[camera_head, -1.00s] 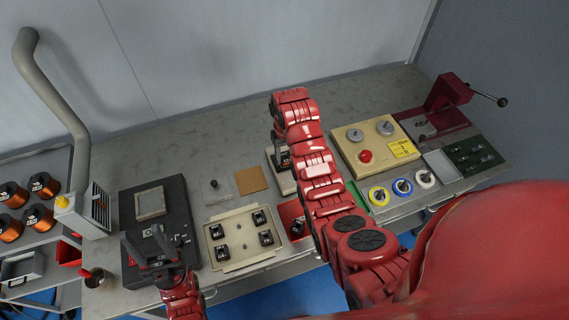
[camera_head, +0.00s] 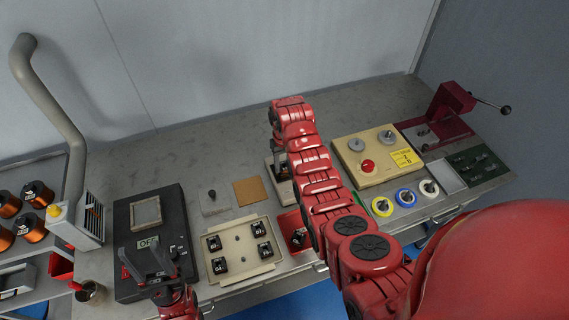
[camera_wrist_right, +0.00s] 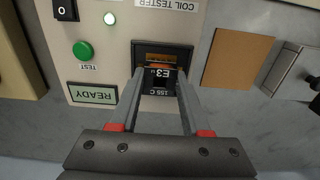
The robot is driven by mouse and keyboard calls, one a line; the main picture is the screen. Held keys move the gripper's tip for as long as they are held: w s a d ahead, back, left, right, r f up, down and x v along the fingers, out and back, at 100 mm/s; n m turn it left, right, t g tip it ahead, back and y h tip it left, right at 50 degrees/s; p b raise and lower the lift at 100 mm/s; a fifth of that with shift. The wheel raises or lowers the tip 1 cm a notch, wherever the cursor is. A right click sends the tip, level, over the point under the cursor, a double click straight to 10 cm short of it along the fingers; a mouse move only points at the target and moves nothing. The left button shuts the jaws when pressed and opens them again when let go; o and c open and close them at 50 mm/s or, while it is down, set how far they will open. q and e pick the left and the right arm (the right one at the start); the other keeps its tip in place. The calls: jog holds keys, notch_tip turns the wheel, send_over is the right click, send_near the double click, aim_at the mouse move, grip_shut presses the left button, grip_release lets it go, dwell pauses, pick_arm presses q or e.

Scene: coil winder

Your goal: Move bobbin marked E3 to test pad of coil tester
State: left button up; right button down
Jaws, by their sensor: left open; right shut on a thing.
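The bobbin marked E3 (camera_wrist_right: 161,76) is black with a copper-coloured winding. In the right wrist view it sits between the fingertips of my right gripper (camera_wrist_right: 162,84), which is shut on it. It is at the dark-framed test pad (camera_wrist_right: 186,53) of the coil tester (camera_wrist_right: 115,50); I cannot tell whether it rests fully on the pad. The tester's panel reads READY. In the head view the coil tester (camera_head: 284,192) is partly hidden by my right arm. My left gripper (camera_head: 147,264) is open and empty over the front of a black device at the left.
A beige tray (camera_head: 240,232) with several black bobbins stands in front of the tester. A red bin (camera_head: 288,222) beside it holds a bobbin. A brown pad (camera_head: 248,191) and a small grey block (camera_head: 213,202) lie left of the tester. A winder panel (camera_head: 375,160) is right.

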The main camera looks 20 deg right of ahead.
jog(key=shift+c, duration=1.8)
grip_release()
jog(key=shift+f, duration=0.1)
